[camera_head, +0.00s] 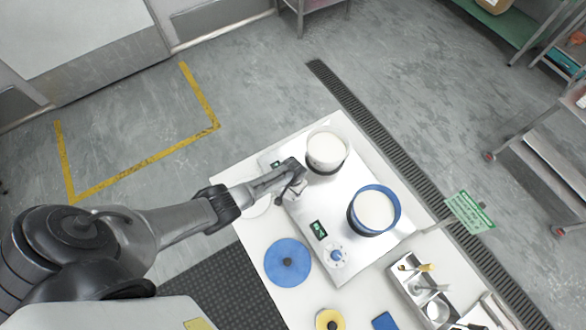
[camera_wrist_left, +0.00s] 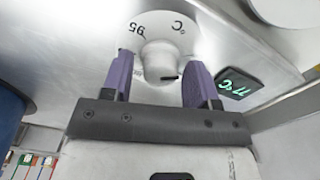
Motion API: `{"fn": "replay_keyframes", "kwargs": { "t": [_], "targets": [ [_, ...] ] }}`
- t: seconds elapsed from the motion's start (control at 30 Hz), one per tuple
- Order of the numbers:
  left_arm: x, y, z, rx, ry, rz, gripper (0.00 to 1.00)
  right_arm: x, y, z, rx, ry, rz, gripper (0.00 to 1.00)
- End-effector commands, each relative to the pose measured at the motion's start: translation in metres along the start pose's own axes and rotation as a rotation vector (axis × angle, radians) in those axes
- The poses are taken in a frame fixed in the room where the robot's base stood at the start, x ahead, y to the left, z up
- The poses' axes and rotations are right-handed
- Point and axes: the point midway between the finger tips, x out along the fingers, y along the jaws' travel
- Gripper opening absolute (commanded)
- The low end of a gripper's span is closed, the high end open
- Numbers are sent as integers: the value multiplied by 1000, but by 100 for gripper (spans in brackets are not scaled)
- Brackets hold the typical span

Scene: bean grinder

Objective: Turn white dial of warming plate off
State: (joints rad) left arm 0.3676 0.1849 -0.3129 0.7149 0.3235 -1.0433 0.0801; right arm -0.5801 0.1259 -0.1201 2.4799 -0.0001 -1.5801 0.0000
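The white dial (camera_wrist_left: 160,57), a round knob with a short black mark on a white scale ring reading "95" and "°C", shows in the left wrist view. My left gripper (camera_wrist_left: 158,66) has one purple finger on each side of the knob, with narrow gaps visible; contact is hard to tell. In the head view, my left gripper (camera_head: 292,184) is over the left end of the silver warming plate (camera_head: 318,205) and hides the white dial. A green display (camera_wrist_left: 239,83) beside the dial reads about 77 °C. My right gripper is not in view.
A white pot (camera_head: 327,150) and a blue-rimmed pot (camera_head: 375,209) stand on the plate, close to my gripper. A blue dial (camera_head: 335,256) is at the plate's near end. A blue lid (camera_head: 287,262) and yellow lid (camera_head: 329,320) lie on the white table (camera_head: 257,232).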

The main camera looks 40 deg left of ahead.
Motion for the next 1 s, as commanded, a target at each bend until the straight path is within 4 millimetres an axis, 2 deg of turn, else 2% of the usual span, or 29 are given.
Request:
{"fn": "replay_keyframes", "kwargs": {
  "t": [0.27, 0.43, 0.73, 1.0],
  "targets": [
    [0, 0, 0, 1, 0, -1, 59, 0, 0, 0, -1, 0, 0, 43],
    [-11, -1, 0, 2, 2, -1, 59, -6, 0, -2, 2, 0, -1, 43],
    [-62, -1, 0, 3, 3, -1, 59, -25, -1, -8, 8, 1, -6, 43],
    [-105, -1, 0, 2, 2, -1, 59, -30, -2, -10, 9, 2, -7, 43]
  ]
}}
